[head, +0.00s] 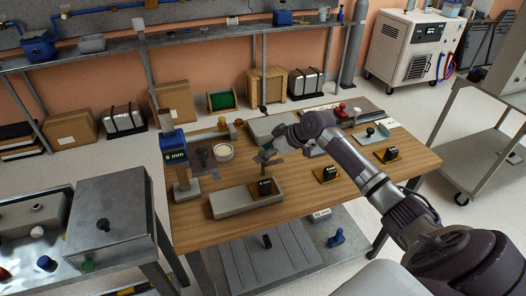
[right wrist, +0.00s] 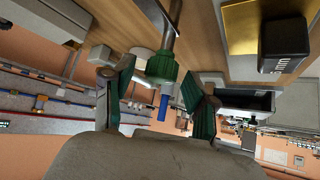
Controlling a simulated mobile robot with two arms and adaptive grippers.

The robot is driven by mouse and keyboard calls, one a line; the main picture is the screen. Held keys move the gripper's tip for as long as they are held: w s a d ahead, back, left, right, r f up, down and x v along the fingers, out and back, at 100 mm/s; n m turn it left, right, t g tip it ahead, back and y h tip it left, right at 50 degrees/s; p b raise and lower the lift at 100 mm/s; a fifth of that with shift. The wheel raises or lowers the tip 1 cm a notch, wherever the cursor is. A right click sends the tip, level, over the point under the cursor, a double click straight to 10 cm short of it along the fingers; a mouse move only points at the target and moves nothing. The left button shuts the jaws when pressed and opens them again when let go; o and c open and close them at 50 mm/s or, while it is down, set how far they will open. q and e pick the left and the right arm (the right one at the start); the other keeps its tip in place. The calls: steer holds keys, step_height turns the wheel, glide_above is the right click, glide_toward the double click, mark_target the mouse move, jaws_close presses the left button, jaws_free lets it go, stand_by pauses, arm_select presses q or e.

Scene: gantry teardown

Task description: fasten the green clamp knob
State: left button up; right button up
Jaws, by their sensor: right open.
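A ribbed green knob (right wrist: 162,66) shows in the right wrist view, on the end of a grey shaft (right wrist: 172,22), with a blue tip below it. My right gripper (right wrist: 158,78) is open, with one dark green finger pad on each side of the knob. Gaps show between pads and knob, so I see no grip. In the head view my right gripper (head: 267,153) is over the middle of the wooden table (head: 190,232), small and partly hidden by its own wrist; I cannot make out the knob there. My left gripper is not in view.
A grey tray (head: 232,207) with a black block (head: 264,187) lies just in front of the gripper. A blue "6 mm" unit (head: 174,150) stands at left. More black blocks on brass plates (head: 327,174) sit at right.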

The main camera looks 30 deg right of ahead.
steer(key=shift+w+a+f, duration=0.15)
steer(key=shift+w+f, duration=0.1)
steer(key=shift+f, duration=0.05)
steer(key=shift+c, duration=0.3)
